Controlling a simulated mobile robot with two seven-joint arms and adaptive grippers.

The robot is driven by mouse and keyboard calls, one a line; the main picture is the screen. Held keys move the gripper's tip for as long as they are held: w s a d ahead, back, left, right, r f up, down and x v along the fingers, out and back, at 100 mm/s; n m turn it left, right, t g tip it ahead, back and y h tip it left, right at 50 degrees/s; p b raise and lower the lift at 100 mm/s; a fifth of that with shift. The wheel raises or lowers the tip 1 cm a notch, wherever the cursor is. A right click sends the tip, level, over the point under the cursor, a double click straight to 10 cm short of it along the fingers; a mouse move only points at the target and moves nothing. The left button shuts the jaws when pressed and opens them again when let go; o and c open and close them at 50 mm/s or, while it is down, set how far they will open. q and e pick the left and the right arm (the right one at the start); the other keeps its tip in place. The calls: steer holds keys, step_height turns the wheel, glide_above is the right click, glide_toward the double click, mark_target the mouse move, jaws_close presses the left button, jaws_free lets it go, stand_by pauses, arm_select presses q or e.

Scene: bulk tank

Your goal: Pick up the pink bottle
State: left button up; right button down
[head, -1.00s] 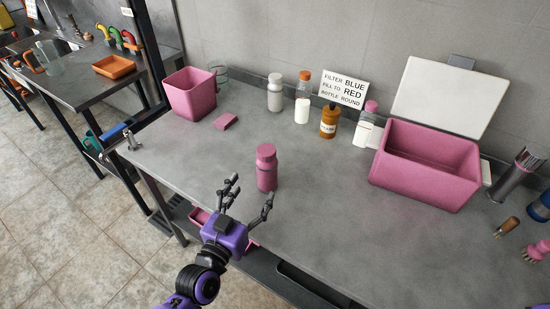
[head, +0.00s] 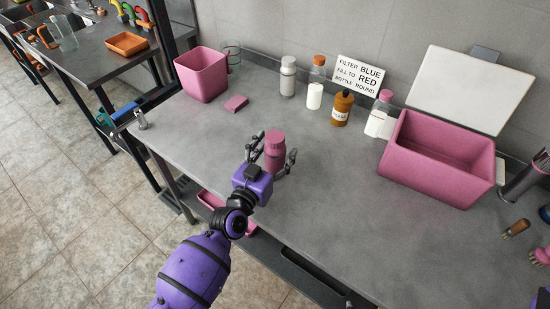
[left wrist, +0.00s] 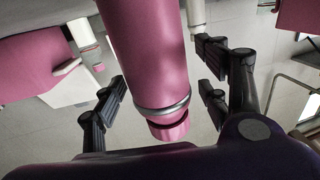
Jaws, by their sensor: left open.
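The pink bottle (head: 275,153) stands upright on the grey counter near its front edge. It has a pink cap. My left gripper (head: 273,148) reaches in from the front with one finger on each side of the bottle. In the left wrist view the bottle (left wrist: 145,50) lies between the spread fingers, with visible gaps at both sides. The gripper is open and not closed on it. The bottle's lower front is partly hidden by the gripper in the head view. My right gripper is not in view.
A pink bin (head: 202,75) and a pink block (head: 236,103) are at back left. Several bottles, including an amber one (head: 342,108), line the back by a sign (head: 359,76). A large pink box (head: 437,160) stands right. The counter right of the bottle is clear.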

arm_select(q)
steer(key=shift+c, duration=0.5)
steer(key=c, duration=1.4)
steer(key=shift+r, duration=0.1)
